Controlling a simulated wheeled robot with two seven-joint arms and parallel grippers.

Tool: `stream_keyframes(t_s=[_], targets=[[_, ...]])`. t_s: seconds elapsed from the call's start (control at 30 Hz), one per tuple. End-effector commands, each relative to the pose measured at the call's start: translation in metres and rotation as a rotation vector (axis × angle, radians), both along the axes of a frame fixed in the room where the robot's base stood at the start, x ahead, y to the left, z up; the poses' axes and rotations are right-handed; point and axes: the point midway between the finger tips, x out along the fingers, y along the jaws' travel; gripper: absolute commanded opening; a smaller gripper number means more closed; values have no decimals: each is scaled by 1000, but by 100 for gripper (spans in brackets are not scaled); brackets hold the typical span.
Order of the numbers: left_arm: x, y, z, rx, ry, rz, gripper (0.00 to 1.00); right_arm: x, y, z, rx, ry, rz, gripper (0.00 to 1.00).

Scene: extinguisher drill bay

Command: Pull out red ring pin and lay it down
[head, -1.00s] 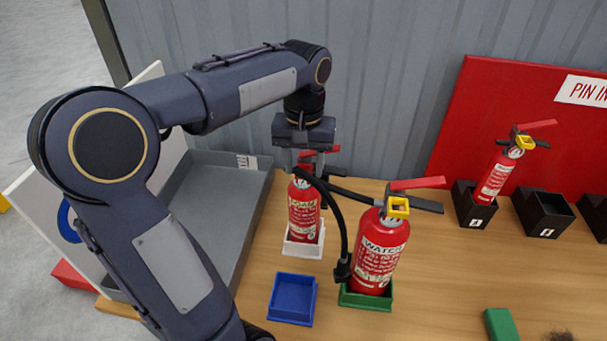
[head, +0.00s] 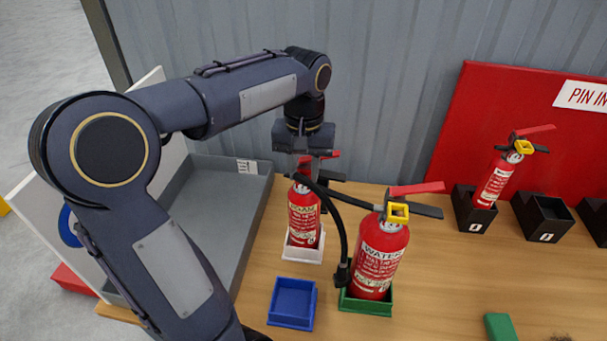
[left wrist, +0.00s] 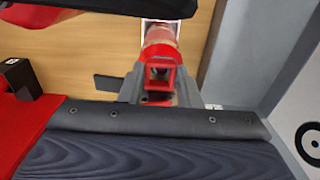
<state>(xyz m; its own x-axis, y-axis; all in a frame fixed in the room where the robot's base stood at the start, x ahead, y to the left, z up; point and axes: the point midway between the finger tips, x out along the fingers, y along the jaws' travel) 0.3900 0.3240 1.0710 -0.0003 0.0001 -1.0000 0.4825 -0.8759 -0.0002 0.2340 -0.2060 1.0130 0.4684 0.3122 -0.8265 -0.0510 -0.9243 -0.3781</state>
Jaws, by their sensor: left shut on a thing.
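A red extinguisher (head: 303,213) with a red lever stands upright in a white tray (head: 302,254). My left gripper (head: 303,160) points down at its head. In the left wrist view, a square red ring pin (left wrist: 160,76) sits between the fingers of my left gripper (left wrist: 161,88), which is shut on it. The extinguisher's red body (left wrist: 159,35) shows just beyond the ring. The pin's shaft is hidden, so I cannot tell how far it sits in the head. My right gripper is not in view.
A water extinguisher (head: 378,262) with a yellow ring and black hose stands close right in a green tray (head: 365,306). An empty blue tray (head: 292,303) is in front. A grey bin (head: 222,215) lies left. Another extinguisher (head: 494,185) and black boxes (head: 545,216) are right.

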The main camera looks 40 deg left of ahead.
Motion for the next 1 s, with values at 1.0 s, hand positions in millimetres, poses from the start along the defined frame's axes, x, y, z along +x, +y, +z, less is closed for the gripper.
stream_keyframes(t_s=[1.0], targets=[[-32,-18,-3,-2,7,-1,2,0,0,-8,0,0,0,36]])
